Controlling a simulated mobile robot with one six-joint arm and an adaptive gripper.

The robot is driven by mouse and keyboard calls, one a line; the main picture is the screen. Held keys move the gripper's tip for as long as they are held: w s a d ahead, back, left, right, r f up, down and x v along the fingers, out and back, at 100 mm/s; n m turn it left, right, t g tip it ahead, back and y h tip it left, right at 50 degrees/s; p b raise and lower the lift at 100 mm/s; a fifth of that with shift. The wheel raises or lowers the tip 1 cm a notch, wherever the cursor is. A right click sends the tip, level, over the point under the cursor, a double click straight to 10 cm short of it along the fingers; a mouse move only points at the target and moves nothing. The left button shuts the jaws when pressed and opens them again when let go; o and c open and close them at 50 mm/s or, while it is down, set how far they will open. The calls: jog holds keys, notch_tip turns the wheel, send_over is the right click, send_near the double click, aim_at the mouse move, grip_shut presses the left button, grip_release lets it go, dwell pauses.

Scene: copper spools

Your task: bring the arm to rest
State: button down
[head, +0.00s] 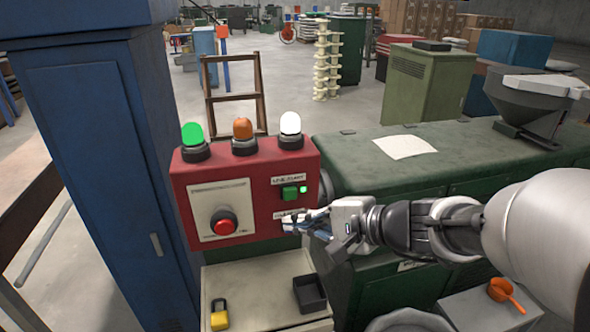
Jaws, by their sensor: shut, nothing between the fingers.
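My gripper (305,222) is in front of the lower right part of the red control box (258,160) in the head view. Its fingers are shut and empty. They partly hide a label and whatever is behind them on the panel. I cannot tell whether the fingertips touch the panel. My arm reaches in from the right edge, in front of the green machine. A red round button (224,223) is on the panel's pale left plate.
Green, orange and white lamps stand on the box. A pale shelf (250,283) below holds a yellow padlock (219,315) and a dark open bin (309,293). A blue cabinet (95,140) stands left. The green machine (350,170) carries a paper and a grey hopper (528,105).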

jog(key=s+f+n+g+h+b, duration=0.25)
jog(key=s+n, duration=0.35)
jog(key=s, duration=0.8)
jog(key=s+d+f+n+h, duration=0.2)
jog(key=s+d+h, duration=0.2)
jog(key=d, duration=0.3)
jog(key=s+d+f+n+h, duration=0.2)
jog(key=s+d+h, duration=0.2)
jog(key=d, duration=0.3)
jog(key=shift+s+f+n, duration=0.3)
jog(key=shift+s, duration=0.45)
jog(key=shift+d, duration=0.1)
